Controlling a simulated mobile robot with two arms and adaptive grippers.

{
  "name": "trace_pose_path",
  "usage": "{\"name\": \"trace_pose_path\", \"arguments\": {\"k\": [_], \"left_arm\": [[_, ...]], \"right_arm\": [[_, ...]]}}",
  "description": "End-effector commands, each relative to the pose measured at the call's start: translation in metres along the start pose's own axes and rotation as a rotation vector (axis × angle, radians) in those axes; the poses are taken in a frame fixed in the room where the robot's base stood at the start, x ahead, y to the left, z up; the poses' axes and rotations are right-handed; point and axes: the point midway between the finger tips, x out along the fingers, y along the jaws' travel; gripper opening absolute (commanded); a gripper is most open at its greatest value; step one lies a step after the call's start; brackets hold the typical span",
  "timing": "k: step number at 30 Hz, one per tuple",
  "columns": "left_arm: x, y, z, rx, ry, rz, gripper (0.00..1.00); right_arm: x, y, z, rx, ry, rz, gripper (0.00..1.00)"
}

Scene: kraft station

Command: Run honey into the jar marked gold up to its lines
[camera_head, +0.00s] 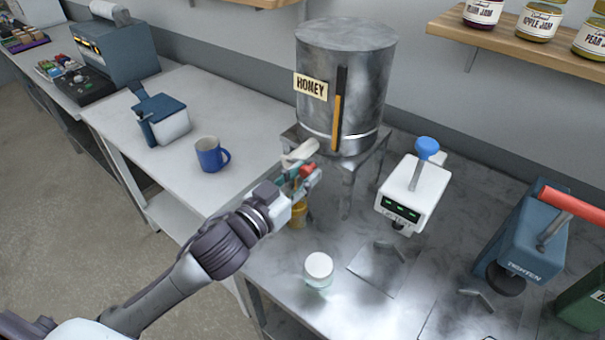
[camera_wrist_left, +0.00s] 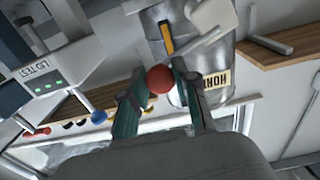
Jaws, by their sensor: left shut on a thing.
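The steel honey tank (camera_head: 365,85) with a HONEY label stands at the back of the steel bench; it also shows in the left wrist view (camera_wrist_left: 190,75). A pale tap part (camera_head: 300,153) sticks out low on its left side. My left gripper (camera_head: 305,174) is at the tap, shut on a red knob (camera_wrist_left: 160,78), which lies between the fingertips in the left wrist view. A jar with a golden-yellow colour (camera_head: 298,214) stands just below the gripper, partly hidden by it. Its lines and any honey stream cannot be made out. My right gripper is not in view.
A small jar with a white lid (camera_head: 319,267) stands near the bench's front edge. A white device with a blue knob (camera_head: 411,195) and a blue TIGHTEN press (camera_head: 525,240) stand to the right. A blue mug (camera_head: 209,155) is on the left table.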

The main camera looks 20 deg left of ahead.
Motion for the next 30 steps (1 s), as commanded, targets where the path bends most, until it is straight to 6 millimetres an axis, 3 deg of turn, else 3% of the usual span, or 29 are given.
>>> {"name": "trace_pose_path", "arguments": {"k": [10,20,21,24,25,30], "left_arm": [[0.0,0.005,0.03,0.332,-0.001,-0.001,0.0],[0.0,0.005,0.032,0.37,-0.001,0.0,0.0],[0.0,0.005,0.032,0.37,-0.001,0.0,0.33],[0.0,0.005,0.032,0.369,-0.001,0.0,0.49],[0.0,0.005,0.032,0.368,-0.001,0.0,0.54],[0.0,0.005,0.031,0.368,0.0,-0.001,0.55]], "right_arm": [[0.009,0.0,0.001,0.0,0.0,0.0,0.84],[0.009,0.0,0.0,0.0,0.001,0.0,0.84],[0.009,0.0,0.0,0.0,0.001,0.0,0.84],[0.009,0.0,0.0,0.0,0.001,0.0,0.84],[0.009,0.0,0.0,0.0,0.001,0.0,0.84],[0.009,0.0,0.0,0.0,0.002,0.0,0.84]]}}
